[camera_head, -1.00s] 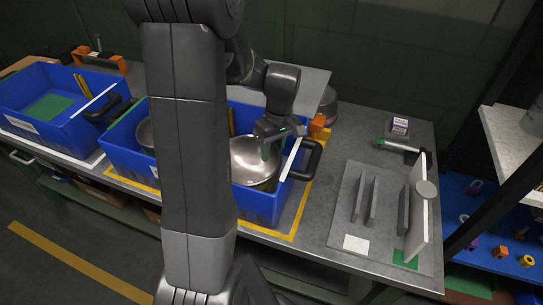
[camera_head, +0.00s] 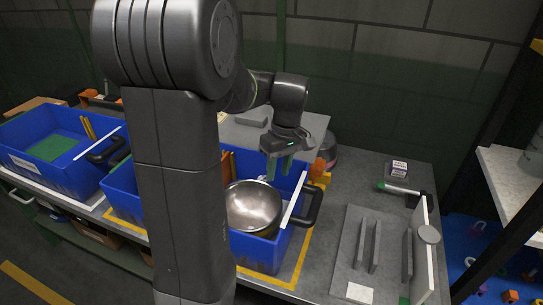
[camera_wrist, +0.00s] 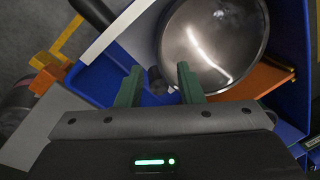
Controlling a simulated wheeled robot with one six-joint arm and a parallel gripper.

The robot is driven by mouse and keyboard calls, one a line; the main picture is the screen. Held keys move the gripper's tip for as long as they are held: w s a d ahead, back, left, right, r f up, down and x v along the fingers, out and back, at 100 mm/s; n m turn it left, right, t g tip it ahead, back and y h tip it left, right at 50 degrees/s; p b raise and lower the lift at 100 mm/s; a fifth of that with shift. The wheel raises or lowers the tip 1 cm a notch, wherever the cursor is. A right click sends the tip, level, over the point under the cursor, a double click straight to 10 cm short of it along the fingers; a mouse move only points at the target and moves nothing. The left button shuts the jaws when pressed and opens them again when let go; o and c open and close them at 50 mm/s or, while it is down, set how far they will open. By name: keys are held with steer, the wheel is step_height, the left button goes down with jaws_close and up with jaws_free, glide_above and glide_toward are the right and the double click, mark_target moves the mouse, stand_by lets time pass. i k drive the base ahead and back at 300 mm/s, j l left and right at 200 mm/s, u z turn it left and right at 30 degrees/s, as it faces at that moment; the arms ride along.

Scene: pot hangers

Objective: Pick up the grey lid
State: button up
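A round, shiny grey metal piece (camera_head: 254,204) lies in the middle blue bin (camera_head: 262,256). It also shows in the wrist view (camera_wrist: 214,42), with a small dark knob or handle end (camera_wrist: 157,80) at its near edge. I cannot tell for sure whether this is the lid or a pan. My gripper (camera_head: 279,168) is above the bin's far right part, behind the metal piece. In the wrist view its two green fingers (camera_wrist: 159,85) are apart, with the dark knob seen between them. Nothing is held; contact is not visible.
Another blue bin (camera_head: 35,175) stands at the left. At the right, a grey rack (camera_head: 345,250) has upright plates and a pale panel with a grey disc (camera_head: 429,234). A green-tipped tool (camera_head: 400,189) and a small box (camera_head: 398,169) lie behind it.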

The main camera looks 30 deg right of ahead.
mark_target(244, 130)
steer(key=z, duration=0.95)
